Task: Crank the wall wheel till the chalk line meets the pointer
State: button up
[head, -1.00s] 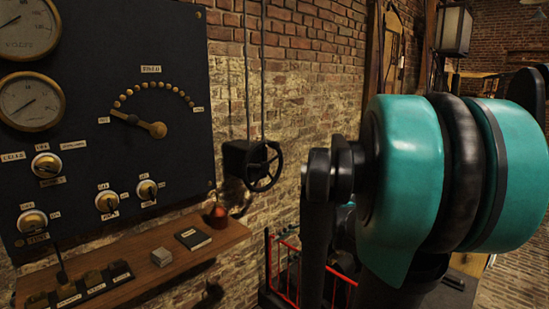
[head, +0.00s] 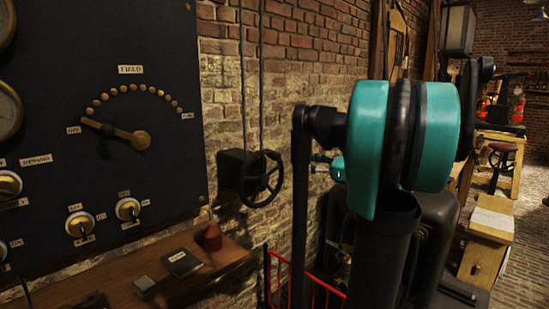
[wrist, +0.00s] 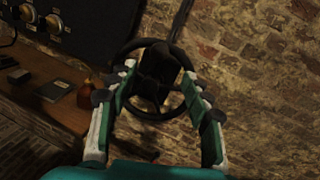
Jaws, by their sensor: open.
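The dark spoked wall wheel (head: 262,181) sits on a black box (head: 231,171) on the brick wall, right of the panel. In the wrist view the wheel's rim (wrist: 141,43) shows beyond the fingers of my gripper (wrist: 158,84). My gripper is open and empty, its fingers spread to either side of the wheel's middle. I cannot tell how far off the wheel is or whether a finger touches it. In the head view the fingers are not clearly seen. I cannot make out a chalk line or a pointer on the wheel or box.
A dark panel (head: 100,60) with gauges and knobs stands at left. Below it a wooden shelf (head: 215,262) holds a reddish-brown bottle (head: 211,237) and a dark book (head: 182,263). Red railings (head: 281,272) stand below the wheel. A wooden bench (head: 490,225) stands further right.

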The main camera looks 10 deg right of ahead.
aim_at(274, 156)
jog(key=x, duration=1.1)
jog(key=shift+w+a, duration=0.15)
jog(key=shift+a, duration=0.15)
jog(key=shift+c, duration=0.3)
grip_shut()
